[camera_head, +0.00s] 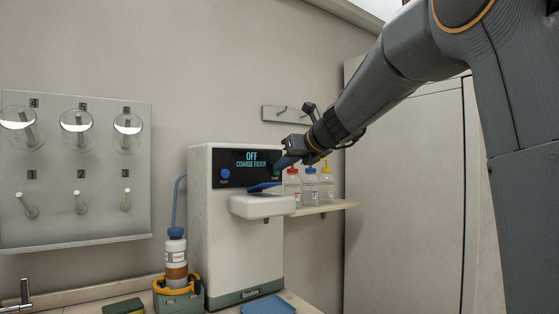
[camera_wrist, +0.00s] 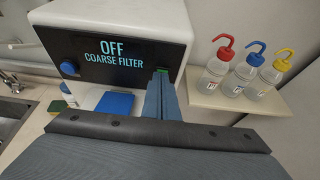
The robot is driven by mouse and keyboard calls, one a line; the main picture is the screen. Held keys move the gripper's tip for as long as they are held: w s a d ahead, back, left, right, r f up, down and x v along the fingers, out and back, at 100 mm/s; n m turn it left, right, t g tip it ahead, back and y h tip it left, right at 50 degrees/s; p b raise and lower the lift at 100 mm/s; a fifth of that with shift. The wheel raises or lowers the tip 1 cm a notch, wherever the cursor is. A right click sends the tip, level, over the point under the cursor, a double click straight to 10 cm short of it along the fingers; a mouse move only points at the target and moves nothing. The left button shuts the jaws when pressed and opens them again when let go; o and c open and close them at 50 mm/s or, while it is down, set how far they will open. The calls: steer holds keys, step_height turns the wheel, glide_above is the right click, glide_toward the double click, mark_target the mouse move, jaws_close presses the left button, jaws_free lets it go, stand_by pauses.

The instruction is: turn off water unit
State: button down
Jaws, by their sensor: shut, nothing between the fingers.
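The water unit (camera_head: 235,245) is a white upright box with a dark front panel. Its display (camera_head: 251,159) reads "OFF COARSE FILTER", and the display (camera_wrist: 112,53) reads the same in the wrist view. A blue round knob (camera_head: 225,174) is at the panel's left; it also shows in the wrist view (camera_wrist: 69,68).
A white ledge (camera_head: 262,206) juts from the unit below the panel. Several wash bottles (camera_head: 311,184) stand on a shelf (camera_head: 325,208) to the right. A brown-and-white bottle (camera_head: 176,258) stands in a yellow-rimmed holder at left. A peg board with glassware (camera_head: 90,155) hangs on the left wall.

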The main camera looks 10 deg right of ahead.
steer(key=shift+d+f, duration=0.1)
steer(key=shift+r+p, duration=0.85)
steer(key=shift+p, duration=0.15)
steer(key=v, duration=1.3)
